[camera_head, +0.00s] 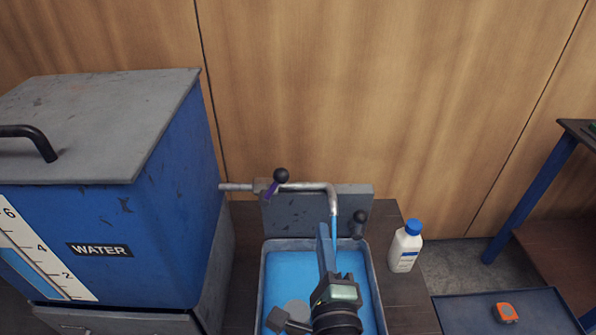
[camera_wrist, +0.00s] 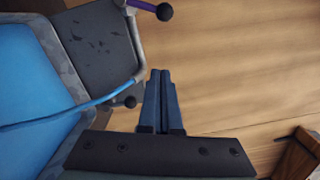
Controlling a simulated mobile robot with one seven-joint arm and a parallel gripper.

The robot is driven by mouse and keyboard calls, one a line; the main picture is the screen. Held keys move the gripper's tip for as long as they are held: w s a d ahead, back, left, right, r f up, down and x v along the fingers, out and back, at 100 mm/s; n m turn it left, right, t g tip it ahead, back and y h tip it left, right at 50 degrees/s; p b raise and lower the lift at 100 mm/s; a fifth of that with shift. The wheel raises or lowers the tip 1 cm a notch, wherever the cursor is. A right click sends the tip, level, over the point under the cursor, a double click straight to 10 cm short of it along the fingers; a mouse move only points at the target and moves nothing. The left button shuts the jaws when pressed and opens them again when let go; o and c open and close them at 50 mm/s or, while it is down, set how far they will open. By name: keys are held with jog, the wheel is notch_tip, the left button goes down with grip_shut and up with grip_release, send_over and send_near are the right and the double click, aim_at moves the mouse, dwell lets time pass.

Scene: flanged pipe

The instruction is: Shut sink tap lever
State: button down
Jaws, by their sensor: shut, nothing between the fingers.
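The sink tap's metal pipe (camera_head: 312,186) runs along the top of the grey backplate and bends down into a spout. A purple lever (camera_head: 270,190) with a black ball end sits on the pipe at left; its ball also shows in the wrist view (camera_wrist: 165,12) at the top. A blue water stream (camera_head: 334,226) falls from the spout; it also shows in the wrist view (camera_wrist: 100,102). The blue-filled sink basin (camera_head: 262,275) lies below. My gripper (camera_head: 323,228) is shut and empty, over the basin, right of and below the lever, apart from it. In the wrist view its fingers (camera_wrist: 161,73) are together.
A second black ball knob (camera_head: 360,216) sits right of the spout. A blue water tank (camera_head: 130,210) stands close at left. A white bottle (camera_head: 405,248) stands right of the sink. A blue tray (camera_head: 465,312) holds an orange item (camera_head: 506,313). A wooden wall is behind.

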aim_at(278, 172)
jog(key=w+a+r+p, duration=0.1)
jog(key=w+a+p, duration=0.2)
jog(key=w, duration=0.7)
jog(key=shift+w+a, duration=0.3)
jog(key=shift+a, duration=0.35)
jog(key=shift+a+r+p, duration=0.45)
jog(key=shift+r+p, duration=0.15)
jog(key=shift+p, duration=0.15)
jog(key=n, duration=0.1)
jog(key=a+r+n+p, duration=0.1)
jog(key=n, duration=0.1)
jog(key=shift+a, duration=0.1)
jog(key=shift+a+r+n+p, duration=0.35)
jog(key=shift+a+n+p, duration=0.3)
jog(key=shift+n+p, duration=0.35)
jog(key=shift+a+n+p, duration=0.25)
jog(key=shift+n+p, duration=0.15)
jog(key=shift+f, duration=0.1)
